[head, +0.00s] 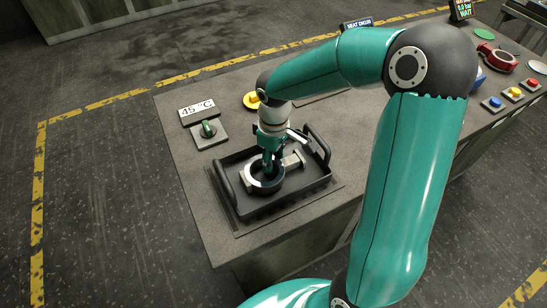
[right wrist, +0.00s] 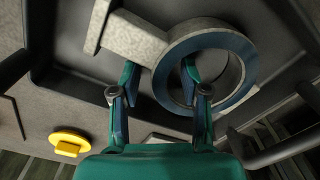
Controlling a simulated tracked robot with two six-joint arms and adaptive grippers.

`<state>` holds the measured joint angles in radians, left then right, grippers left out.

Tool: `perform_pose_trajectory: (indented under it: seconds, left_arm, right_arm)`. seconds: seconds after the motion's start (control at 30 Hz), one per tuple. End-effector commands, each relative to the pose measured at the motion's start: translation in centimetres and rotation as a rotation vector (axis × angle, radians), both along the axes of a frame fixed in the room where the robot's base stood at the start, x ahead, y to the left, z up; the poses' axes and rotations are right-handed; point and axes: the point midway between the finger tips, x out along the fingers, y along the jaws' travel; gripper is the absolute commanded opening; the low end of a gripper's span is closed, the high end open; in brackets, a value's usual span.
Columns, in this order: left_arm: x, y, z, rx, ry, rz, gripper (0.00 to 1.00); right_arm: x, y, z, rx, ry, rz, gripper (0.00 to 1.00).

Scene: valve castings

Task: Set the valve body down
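The valve body (right wrist: 229,43) is a grey metal ring with a dark bluish rim and a blocky stub on one side. In the head view the valve body (head: 252,184) lies in the black tray (head: 294,202). My right gripper (head: 268,168) points down at the ring. In the right wrist view my right gripper (right wrist: 160,72) has its fingers apart, one inside the ring's hole and one outside. The ring wall is between them, with a small gap seen at the outer finger. The fingers hide part of the ring. My left gripper is not in view.
The tray has raised handles (head: 318,143) at its ends and stands on a grey bench. A 45 °C sign (head: 197,111), a green knob (head: 208,129) and a yellow button (head: 251,101) are behind it. Coloured buttons (head: 514,93) and a red part (head: 497,58) are at the far right.

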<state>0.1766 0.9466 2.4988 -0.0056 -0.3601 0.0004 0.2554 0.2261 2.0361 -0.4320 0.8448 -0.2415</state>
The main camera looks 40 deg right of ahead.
Motion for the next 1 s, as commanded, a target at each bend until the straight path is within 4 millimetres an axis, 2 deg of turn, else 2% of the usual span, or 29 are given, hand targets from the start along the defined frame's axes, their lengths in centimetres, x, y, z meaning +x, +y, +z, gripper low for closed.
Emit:
perform_pose_trajectory:
  seconds: [0.13, 0.27, 0.43, 0.8, 1.0]
  left_arm:
    - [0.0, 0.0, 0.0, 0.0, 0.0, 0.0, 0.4]
    - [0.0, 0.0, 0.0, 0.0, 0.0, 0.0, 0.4]
    - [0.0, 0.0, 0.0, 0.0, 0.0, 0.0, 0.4]
    - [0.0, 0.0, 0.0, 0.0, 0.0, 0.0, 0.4]
    - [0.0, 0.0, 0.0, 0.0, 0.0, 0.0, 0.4]
  right_arm:
    - [-0.1, 0.0, -0.2, 0.001, 0.004, 0.002, 0.45]
    - [0.0, 0.0, 0.5, 0.0, 0.003, 0.001, 0.45]
    - [0.1, 0.0, 3.0, -0.001, -0.003, 0.002, 0.45]
    - [0.2, -0.2, 10.0, 0.0, -0.003, 0.001, 0.45]
    - [0.1, -0.3, 11.7, 0.0, 0.0, 0.0, 0.45]
